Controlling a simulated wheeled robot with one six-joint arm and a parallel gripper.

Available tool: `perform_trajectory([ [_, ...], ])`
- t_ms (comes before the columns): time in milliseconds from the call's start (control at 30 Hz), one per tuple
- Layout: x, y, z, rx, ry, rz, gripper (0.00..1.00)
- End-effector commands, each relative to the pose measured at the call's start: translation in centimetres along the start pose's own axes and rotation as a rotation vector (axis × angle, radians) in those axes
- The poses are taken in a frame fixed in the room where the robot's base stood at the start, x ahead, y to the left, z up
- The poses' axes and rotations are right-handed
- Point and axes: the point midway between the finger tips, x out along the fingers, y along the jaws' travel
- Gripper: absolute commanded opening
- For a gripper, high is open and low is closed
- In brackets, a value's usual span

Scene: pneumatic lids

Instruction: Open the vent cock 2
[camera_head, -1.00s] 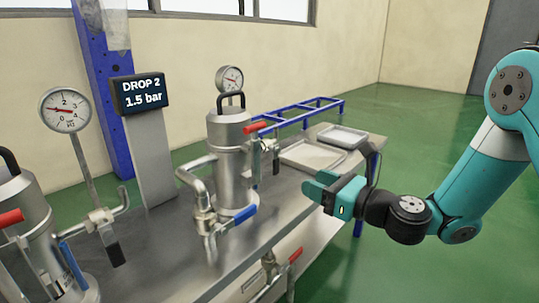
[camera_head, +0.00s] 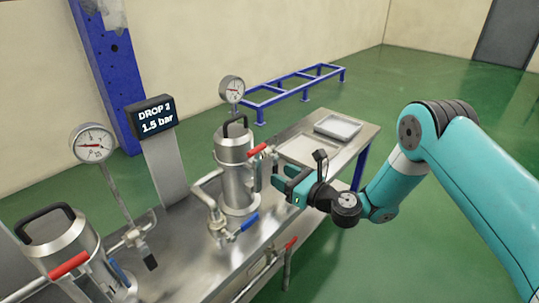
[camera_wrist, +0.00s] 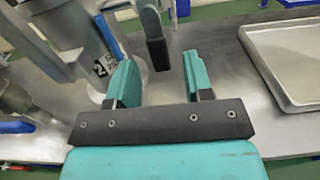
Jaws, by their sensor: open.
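The second metal vessel (camera_head: 232,150) stands on the bench under a gauge, beside the "DROP 2" display. On its right side hangs a small valve with a red handle (camera_head: 257,150). In the wrist view a grey lever with a black grip (camera_wrist: 157,52) hangs down and shows between my finger tips. No readable label names the vent cock. My gripper (camera_head: 280,178) is open, just right of the vessel; its fingers (camera_wrist: 160,80) straddle the lever's line. I cannot tell whether they touch it.
A blue handle (camera_head: 243,222) sits at the vessel's front foot. A lower red handle (camera_head: 291,242) is at the bench's front edge. Trays (camera_head: 338,128) lie on the right bench end. The first vessel (camera_head: 65,245) stands at the left. Green floor to the right is clear.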

Motion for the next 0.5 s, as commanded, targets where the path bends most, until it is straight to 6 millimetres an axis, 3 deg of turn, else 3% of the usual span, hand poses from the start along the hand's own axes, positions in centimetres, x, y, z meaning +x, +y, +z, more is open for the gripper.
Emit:
perform_trajectory([
  [33, 1.3, 0.2, 0.0, -0.01, -0.009, 0.007, 0.47],
  [200, 3.9, 0.1, 0.0, -0.008, -0.008, 0.005, 0.47],
  [500, 5.3, 0.0, 0.1, -0.004, -0.007, 0.002, 0.47],
])
